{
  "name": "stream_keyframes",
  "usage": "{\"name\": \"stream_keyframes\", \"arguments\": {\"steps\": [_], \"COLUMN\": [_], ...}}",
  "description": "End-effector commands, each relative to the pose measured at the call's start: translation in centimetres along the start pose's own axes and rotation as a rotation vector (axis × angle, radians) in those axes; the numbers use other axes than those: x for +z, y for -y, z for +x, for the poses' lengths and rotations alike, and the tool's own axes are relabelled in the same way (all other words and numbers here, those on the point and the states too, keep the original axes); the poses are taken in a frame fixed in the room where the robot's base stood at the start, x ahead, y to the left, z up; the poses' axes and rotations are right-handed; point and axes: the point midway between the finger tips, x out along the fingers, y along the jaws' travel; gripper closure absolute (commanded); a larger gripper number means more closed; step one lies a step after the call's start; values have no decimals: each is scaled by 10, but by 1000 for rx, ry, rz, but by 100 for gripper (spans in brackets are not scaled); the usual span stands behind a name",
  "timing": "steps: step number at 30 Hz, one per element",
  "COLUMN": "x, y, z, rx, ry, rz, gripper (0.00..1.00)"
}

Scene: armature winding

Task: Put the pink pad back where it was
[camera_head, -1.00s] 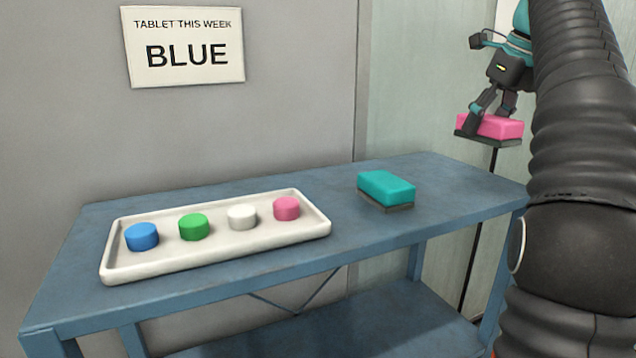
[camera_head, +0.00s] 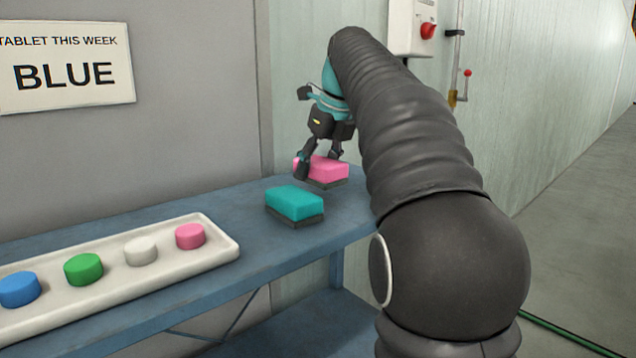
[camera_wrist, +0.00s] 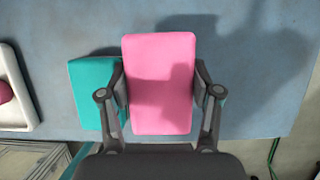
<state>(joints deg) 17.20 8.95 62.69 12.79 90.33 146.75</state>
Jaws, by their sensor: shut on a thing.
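The pink pad (camera_head: 327,169) has a pink top and a dark base. My gripper (camera_head: 318,165) is shut on it, with one finger on each long side. In the wrist view the pink pad (camera_wrist: 160,84) fills the space between the fingers. It is over the blue table's right part, behind and to the right of the teal pad (camera_head: 295,203). Whether its base touches the table I cannot tell. In the wrist view the teal pad (camera_wrist: 92,95) lies just left of it, partly hidden by the left finger.
A white tray (camera_head: 222,255) with blue, green, white and pink tablets stands left on the blue table (camera_head: 255,262). A sign reading BLUE (camera_head: 66,68) hangs on the wall. A box with a red knob (camera_head: 427,31) is at the back. Bare tabletop lies around the teal pad.

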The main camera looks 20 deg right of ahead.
Motion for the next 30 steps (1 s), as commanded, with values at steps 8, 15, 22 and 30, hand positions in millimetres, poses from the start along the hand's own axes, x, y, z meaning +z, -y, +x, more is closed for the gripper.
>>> {"name": "stream_keyframes", "arguments": {"steps": [8, 15, 22, 30], "x": [-14, -15, -16, -15], "y": [0, 0, 0, 0], "z": [32, 34, 37, 36], "rx": [0, 0, 0, 0], "ry": [-1, 1, 1, 0], "rz": [0, -1, -1, -1], "gripper": [64, 64, 34, 26]}}
